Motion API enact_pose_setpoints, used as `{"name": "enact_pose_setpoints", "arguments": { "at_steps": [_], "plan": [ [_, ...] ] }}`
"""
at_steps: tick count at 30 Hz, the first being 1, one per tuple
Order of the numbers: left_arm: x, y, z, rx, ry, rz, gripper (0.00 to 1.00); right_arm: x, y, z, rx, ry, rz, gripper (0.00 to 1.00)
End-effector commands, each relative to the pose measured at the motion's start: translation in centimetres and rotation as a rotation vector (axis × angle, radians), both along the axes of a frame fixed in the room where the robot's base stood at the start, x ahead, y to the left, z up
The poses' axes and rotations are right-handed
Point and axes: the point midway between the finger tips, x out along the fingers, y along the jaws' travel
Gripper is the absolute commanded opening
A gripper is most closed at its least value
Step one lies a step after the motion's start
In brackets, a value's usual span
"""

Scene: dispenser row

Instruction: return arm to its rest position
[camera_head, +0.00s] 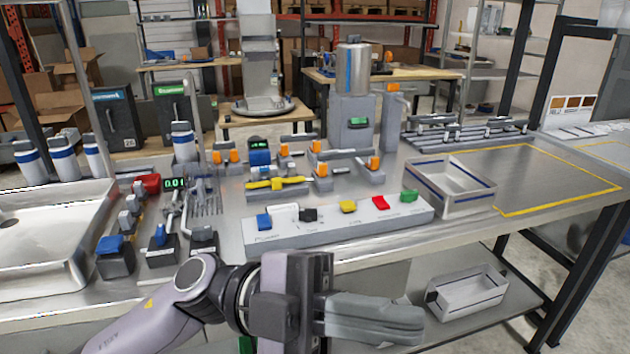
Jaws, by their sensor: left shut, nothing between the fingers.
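My left arm comes in from the lower left. Its left gripper (415,322) points to the right in front of the bench's front edge, with its fingers closed together and nothing between them. It is nearer to me than the button panel (340,225), a grey box with blue, black, yellow, red and green buttons on the bench, and appears apart from it. My right gripper is not in view.
A metal sink basin (40,243) is at the left, with small devices beside it. A steel tray (450,187) stands right of the panel, near a yellow-outlined clear area (560,180). A second bin (468,294) sits on the lower shelf. Bottles (30,165) stand at the back left.

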Motion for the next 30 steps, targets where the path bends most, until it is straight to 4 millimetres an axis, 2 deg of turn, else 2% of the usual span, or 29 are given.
{"name": "enact_pose_setpoints", "arguments": {
  "at_steps": [4, 8, 11, 14, 18, 23, 26, 27, 30],
  "plan": [
    [3.6, 1.2, 0.4, -0.183, 0.192, 0.194, 0.00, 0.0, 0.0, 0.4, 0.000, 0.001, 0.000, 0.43],
    [7.4, 3.2, -0.9, -0.293, 0.357, 0.395, 0.00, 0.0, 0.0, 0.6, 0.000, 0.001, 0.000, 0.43],
    [10.1, 5.2, -3.2, -0.342, 0.488, 0.564, 0.00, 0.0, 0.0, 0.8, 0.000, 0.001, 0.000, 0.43],
    [12.3, 7.6, -6.6, -0.358, 0.618, 0.738, 0.00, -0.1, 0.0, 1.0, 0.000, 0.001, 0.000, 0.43],
    [14.2, 11.3, -12.9, -0.324, 0.804, 0.986, 0.00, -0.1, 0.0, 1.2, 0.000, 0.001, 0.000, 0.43],
    [13.5, 15.9, -21.6, -0.207, 1.018, 1.251, 0.00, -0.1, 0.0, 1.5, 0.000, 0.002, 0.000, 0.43],
    [11.4, 18.8, -27.4, -0.091, 1.150, 1.402, 0.00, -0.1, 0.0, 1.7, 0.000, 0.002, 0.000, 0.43],
    [10.2, 19.9, -29.6, -0.038, 1.201, 1.456, 0.00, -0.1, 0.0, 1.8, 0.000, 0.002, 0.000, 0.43],
    [6.8, 22.3, -34.3, 0.094, 1.314, 1.563, 0.00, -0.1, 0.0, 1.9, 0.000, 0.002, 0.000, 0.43]
  ]
}}
